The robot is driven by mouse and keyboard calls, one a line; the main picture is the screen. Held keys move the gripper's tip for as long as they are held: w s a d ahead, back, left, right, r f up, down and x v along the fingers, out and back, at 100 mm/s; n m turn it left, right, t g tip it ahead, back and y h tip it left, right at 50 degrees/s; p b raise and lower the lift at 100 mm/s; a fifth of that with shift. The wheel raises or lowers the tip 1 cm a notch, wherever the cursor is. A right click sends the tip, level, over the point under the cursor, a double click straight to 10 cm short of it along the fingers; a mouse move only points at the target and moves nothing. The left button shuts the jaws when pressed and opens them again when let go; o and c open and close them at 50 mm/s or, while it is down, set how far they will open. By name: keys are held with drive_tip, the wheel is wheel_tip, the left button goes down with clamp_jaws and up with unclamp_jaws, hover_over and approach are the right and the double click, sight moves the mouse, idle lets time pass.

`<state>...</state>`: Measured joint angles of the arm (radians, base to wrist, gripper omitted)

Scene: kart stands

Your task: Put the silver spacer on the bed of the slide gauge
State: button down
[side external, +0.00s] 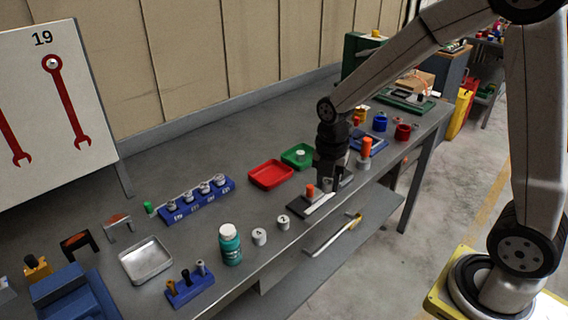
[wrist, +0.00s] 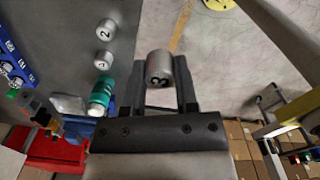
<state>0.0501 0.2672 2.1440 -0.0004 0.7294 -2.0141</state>
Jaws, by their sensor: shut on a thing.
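My gripper (side external: 331,184) is shut on a silver spacer (wrist: 159,70) marked 3, seen between the two fingers in the wrist view. In the side view the spacer is small and partly hidden by the fingers. What looks like the slide gauge (side external: 297,210) has a dark flat base, a pale bar and an orange knob. It lies near the bench's front edge. My gripper is at its right end in the side view; I cannot tell whether the spacer touches it. The gauge cannot be made out in the wrist view.
Two other silver cylinders (side external: 259,236) (side external: 283,222) stand left of the gauge, beside a teal bottle (side external: 230,245). A red tray (side external: 270,174) and green tray (side external: 298,155) lie behind. An orange-topped piece (side external: 366,147) stands close right of my gripper.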

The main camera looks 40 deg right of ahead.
drive_tip(key=s+d, duration=0.4)
drive_tip(key=d, duration=0.5)
drive_tip(key=shift+d+r, duration=0.3)
drive_tip(key=shift+d, duration=0.05)
drive_tip(key=w+d+f, duration=0.1)
drive_tip(key=w+f, duration=0.1)
drive_tip(key=w, duration=0.2)
drive_tip(key=w+d+f, duration=0.1)
drive_tip(key=w+f, duration=0.2)
drive_tip(key=w, duration=0.1)
drive_tip(key=w+d+f, duration=0.1)
drive_tip(key=w+f, duration=0.2)
drive_tip(key=w, duration=0.1)
drive_tip(key=shift+f, duration=0.15)
drive_tip(key=shift+w+d+f, duration=0.2)
drive_tip(key=shift+w+f, duration=0.25)
drive_tip(key=shift+f, duration=0.05)
drive_tip(key=shift+w+f, duration=0.1)
drive_tip(key=shift+w+f, duration=0.15)
drive_tip(key=shift+f, duration=1.6)
drive_tip(key=shift+f, duration=0.1)
